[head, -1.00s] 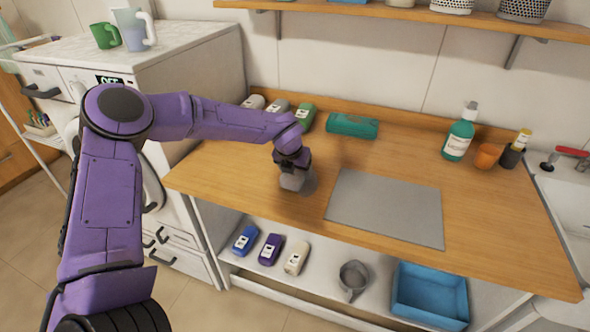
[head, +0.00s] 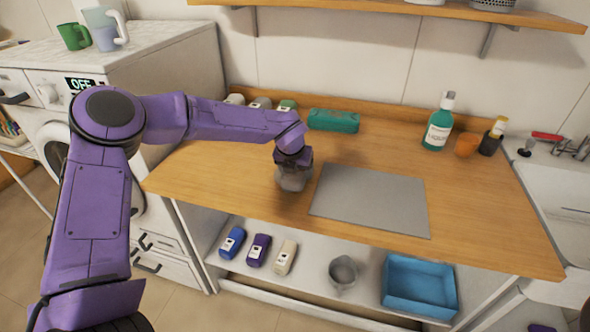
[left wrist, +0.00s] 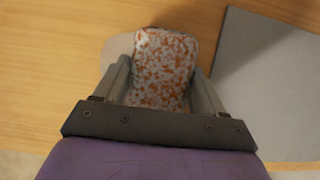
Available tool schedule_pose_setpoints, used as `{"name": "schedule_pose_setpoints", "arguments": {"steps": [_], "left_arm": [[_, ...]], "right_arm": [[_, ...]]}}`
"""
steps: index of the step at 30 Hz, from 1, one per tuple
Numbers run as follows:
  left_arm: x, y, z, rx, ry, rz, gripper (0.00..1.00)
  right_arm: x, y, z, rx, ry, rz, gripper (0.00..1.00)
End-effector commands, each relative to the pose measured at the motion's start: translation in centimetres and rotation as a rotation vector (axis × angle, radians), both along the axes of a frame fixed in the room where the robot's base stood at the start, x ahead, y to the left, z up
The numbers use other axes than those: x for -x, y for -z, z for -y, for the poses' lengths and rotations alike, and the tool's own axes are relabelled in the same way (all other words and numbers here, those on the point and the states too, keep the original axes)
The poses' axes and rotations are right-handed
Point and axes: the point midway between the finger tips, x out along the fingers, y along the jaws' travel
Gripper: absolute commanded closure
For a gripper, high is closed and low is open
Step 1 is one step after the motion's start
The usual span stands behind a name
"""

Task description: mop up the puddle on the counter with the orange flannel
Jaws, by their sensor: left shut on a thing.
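My left gripper (head: 293,182) is low over the wooden counter (head: 240,165), just left of the grey mat. In the left wrist view the gripper (left wrist: 162,85) is shut on the flannel (left wrist: 163,62), a bunched cloth with an orange and white speckled pattern. The flannel is at or just above the counter; I cannot tell if it touches. A pale greyish patch, seemingly the puddle (left wrist: 115,48), shows beside the flannel on its left. The flannel and gripper hide the rest of it. My right gripper is not in view.
The grey mat (head: 370,200) lies right of the gripper. A green pump bottle (head: 438,122) and orange cup (head: 466,145) are at back right. A blue bin (head: 420,287) sits on the lower shelf.

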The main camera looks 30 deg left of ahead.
Motion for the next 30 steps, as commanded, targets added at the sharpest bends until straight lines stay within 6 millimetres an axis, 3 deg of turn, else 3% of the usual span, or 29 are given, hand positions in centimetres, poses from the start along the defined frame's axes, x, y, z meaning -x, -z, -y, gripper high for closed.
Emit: {"name": "schedule_pose_setpoints", "arguments": {"steps": [6, 24, 30], "left_arm": [[0.5, -0.1, -2.0, 0.001, -0.002, 0.0, 0.54], [1.3, -0.1, -5.4, -0.001, 0.0, -0.001, 0.54], [1.3, -2.2, -5.3, 0.0, 0.0, 0.001, 0.54]], "right_arm": [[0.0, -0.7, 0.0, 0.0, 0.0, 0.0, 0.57], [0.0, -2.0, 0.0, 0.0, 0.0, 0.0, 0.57], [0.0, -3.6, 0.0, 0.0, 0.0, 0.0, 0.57]]}}
